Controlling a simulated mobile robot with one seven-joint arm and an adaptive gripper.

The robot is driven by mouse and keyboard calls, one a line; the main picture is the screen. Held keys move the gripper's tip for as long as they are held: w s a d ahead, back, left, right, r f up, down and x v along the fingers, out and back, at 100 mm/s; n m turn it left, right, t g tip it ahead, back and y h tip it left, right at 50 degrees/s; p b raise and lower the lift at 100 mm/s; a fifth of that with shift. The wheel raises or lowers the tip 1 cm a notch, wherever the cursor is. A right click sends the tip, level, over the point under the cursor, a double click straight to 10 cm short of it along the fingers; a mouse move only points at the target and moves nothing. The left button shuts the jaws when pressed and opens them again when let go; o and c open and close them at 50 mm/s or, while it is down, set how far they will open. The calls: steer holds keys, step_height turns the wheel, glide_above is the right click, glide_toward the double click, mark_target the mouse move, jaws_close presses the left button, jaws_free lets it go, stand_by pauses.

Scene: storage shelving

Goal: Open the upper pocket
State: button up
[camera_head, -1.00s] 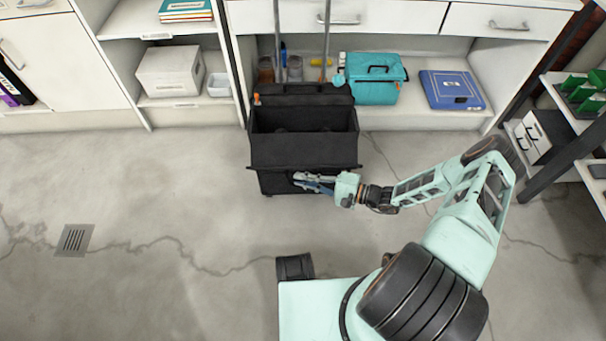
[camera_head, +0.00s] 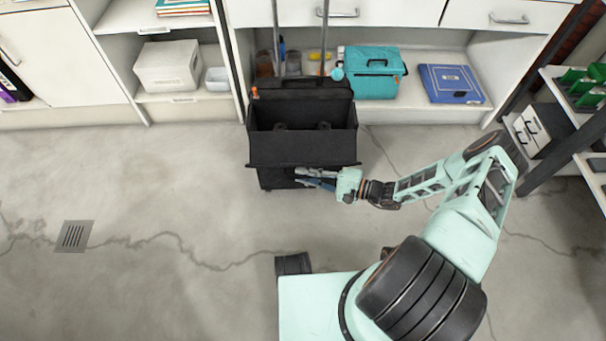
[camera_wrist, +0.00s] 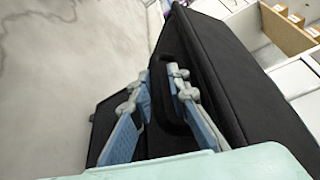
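The black rolling tool case (camera_head: 303,150) stands upright on the floor in front of the shelving. Its upper pocket (camera_head: 270,118) is seen from above as an open-topped bin with dark contents. My gripper (camera_head: 298,178) is low at the front of the case, under the lip of its upper section. In the wrist view the black case front (camera_wrist: 215,75) fills the middle. My gripper's two blue-grey fingers (camera_wrist: 162,78) are apart there, on either side of a dark looped handle (camera_wrist: 166,105). Whether they touch the handle is unclear.
A teal toolbox (camera_head: 373,82) and a blue case (camera_head: 450,84) lie on the low shelf behind. A grey-white box (camera_head: 167,68) is on the left shelf. A metal rack (camera_head: 560,150) stands at right. The floor at left is clear, with a drain (camera_head: 74,236).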

steer(key=v, duration=1.1)
steer(key=shift+d, duration=0.15)
steer(key=shift+s, duration=0.1)
